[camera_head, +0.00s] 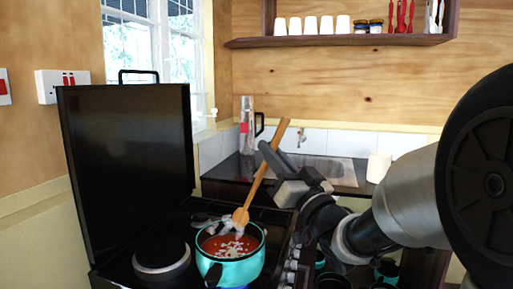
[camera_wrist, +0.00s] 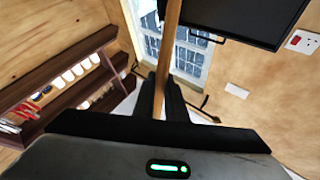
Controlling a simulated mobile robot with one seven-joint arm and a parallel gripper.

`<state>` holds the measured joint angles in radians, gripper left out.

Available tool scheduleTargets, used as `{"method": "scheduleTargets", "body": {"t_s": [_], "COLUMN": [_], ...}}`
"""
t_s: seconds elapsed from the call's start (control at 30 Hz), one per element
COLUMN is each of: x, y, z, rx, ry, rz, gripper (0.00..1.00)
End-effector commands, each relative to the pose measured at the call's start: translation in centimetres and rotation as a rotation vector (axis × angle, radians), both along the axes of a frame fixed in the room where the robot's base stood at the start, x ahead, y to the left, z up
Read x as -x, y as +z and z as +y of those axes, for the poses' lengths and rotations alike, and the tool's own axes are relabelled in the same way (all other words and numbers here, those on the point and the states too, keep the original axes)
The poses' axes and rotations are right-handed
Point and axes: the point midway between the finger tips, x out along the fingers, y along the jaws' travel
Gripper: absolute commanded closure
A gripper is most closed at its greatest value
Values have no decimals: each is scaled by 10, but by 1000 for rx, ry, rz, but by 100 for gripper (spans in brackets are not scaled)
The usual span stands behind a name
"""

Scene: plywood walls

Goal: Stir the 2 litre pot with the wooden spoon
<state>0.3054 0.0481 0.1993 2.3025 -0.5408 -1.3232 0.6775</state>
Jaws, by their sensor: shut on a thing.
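The wooden spoon (camera_head: 260,180) is in my gripper (camera_head: 279,169), tilted with its handle up to the right and its bowl end down to the left. My gripper is shut on the spoon's handle; in the wrist view the handle (camera_wrist: 171,40) runs up from between the two dark fingers (camera_wrist: 164,97). The turquoise pot (camera_head: 231,271) stands on the stove and holds red liquid with pale pieces. The spoon's bowl end appears over the pot's far rim; I cannot tell whether it touches the rim or the contents.
The stove's raised black lid (camera_head: 128,170) stands behind left. A round hotplate (camera_head: 161,257) lies left of the pot. A bottle (camera_head: 246,125) and a white cup (camera_head: 378,167) stand on the counter. A wall shelf (camera_head: 340,41) holds cups and jars.

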Motion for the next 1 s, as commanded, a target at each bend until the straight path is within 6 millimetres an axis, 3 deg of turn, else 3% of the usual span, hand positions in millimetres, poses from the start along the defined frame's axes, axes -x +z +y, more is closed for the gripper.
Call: {"method": "scheduleTargets", "body": {"t_s": [0.17,1.0], "x": [3,-7], "y": [-14,-75], "z": [-9,18], "rx": [-1,-2], "ry": [-2,1], "rz": [2,4], "gripper": [100,100]}}
